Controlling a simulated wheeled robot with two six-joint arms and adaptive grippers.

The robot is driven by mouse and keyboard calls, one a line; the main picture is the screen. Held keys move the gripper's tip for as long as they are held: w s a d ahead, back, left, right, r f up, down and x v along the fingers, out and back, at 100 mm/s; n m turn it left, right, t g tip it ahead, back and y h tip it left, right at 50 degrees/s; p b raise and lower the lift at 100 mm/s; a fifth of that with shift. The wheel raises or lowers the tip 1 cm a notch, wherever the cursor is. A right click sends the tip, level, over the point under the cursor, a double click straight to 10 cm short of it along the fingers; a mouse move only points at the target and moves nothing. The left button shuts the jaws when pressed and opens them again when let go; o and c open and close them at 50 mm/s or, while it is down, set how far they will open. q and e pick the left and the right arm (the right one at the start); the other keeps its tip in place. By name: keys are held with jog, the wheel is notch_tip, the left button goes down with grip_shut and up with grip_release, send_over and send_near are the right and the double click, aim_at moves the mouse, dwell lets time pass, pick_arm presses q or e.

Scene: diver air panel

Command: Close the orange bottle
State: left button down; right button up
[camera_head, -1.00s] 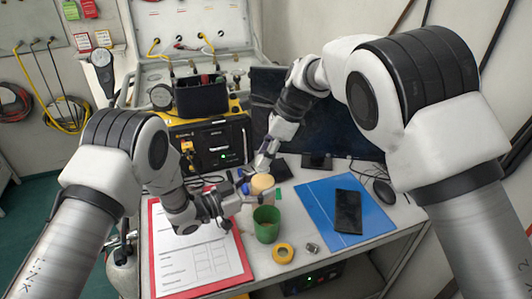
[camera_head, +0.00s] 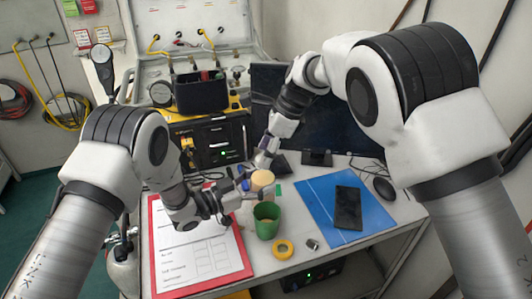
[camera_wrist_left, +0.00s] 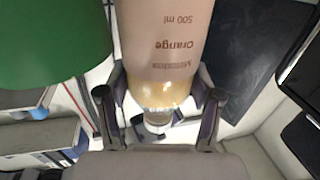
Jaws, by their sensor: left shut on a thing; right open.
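The bottle labelled Orange (camera_wrist_left: 165,45) fills the middle of the left wrist view, its print upside down. My left gripper (camera_wrist_left: 160,105) is shut on it near the clear, yellowish shoulder. A small pale round part shows beyond the shoulder; I cannot tell if it is a cap. In the head view my left gripper (camera_head: 240,192) is beside a pale orange round shape (camera_head: 262,180), which appears to be the bottle. My right gripper (camera_head: 265,157) is open just above it, pointing down. Contact between the right fingers and the bottle cannot be made out.
A green cup (camera_head: 266,229) stands close in front of the bottle. A yellow ring (camera_head: 284,250) and small metal piece (camera_head: 313,244) lie nearby. A red-edged clipboard (camera_head: 243,274) lies left; a blue folder (camera_head: 374,220) with a black phone (camera_head: 348,208) lies right. The monitor (camera_head: 335,120) stands behind.

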notch_tip(320, 180, up, 4)
jog(key=shift+f, duration=0.1)
jog(key=o, duration=0.6)
jog(key=shift+c, duration=0.2)
pick_arm(q)
jog(key=shift+c, duration=0.6)
grip_release()
pick_arm(e)
jog(key=v, duration=1.2)
